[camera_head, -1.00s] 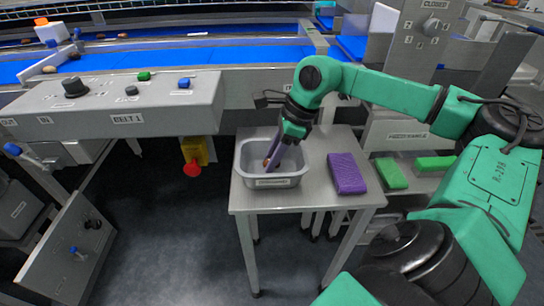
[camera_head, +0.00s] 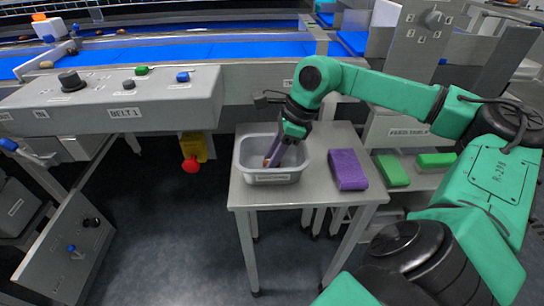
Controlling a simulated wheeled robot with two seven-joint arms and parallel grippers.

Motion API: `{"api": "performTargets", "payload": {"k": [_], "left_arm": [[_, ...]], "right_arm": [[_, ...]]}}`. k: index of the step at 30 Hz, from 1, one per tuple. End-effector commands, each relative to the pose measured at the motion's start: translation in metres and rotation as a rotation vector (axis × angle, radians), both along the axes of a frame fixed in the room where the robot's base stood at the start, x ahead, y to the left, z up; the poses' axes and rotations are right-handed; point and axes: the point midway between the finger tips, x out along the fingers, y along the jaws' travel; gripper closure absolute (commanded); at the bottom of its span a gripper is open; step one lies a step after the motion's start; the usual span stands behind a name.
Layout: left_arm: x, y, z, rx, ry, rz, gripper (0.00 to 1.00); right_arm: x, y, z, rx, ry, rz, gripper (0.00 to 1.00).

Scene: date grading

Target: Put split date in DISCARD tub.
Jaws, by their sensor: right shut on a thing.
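A grey tub (camera_head: 246,172) stands on the small metal table at the centre, with a label on its front too small to read. My right gripper (camera_head: 271,160) reaches down into the tub, its purple fingers close together. It is shut on a small brown date (camera_head: 266,162), which shows only in part at the fingertips, inside the tub's rim. I cannot tell whether the date touches the tub's floor or whether it is split. My left gripper is not in view.
A purple block (camera_head: 348,169) lies on the table (camera_head: 323,146) right of the tub. Green blocks (camera_head: 391,170) lie further right. A control panel (camera_head: 108,98) stands to the left. Behind it run blue belts (camera_head: 230,51) with several dates. A red button (camera_head: 191,166) hangs left of the table.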

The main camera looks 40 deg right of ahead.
Motion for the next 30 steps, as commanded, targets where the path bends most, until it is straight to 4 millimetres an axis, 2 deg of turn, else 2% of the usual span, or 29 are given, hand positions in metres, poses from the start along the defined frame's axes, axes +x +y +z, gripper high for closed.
{"api": "performTargets", "payload": {"k": [13,14,15,16,17,26,30], "left_arm": [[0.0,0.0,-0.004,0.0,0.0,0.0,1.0],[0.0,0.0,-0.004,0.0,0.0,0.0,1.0],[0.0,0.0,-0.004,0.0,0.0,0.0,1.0],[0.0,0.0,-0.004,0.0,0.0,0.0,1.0],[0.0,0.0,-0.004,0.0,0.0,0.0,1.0],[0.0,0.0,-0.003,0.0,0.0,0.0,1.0],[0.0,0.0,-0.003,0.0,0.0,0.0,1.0]], "right_arm": [[0.0,0.0,-0.004,0.0,0.0,0.0,0.84],[0.0,0.0,-0.004,0.0,0.0,0.0,0.61],[0.0,0.0,-0.004,0.0,0.0,0.0,0.46],[0.0,0.0,-0.004,0.0,0.0,0.0,0.34],[0.0,0.0,-0.004,0.0,0.0,0.0,0.3],[0.0,0.0,-0.003,-0.001,-0.001,0.0,0.3],[-0.003,-0.006,0.013,-0.003,-0.003,-0.003,0.3]]}}
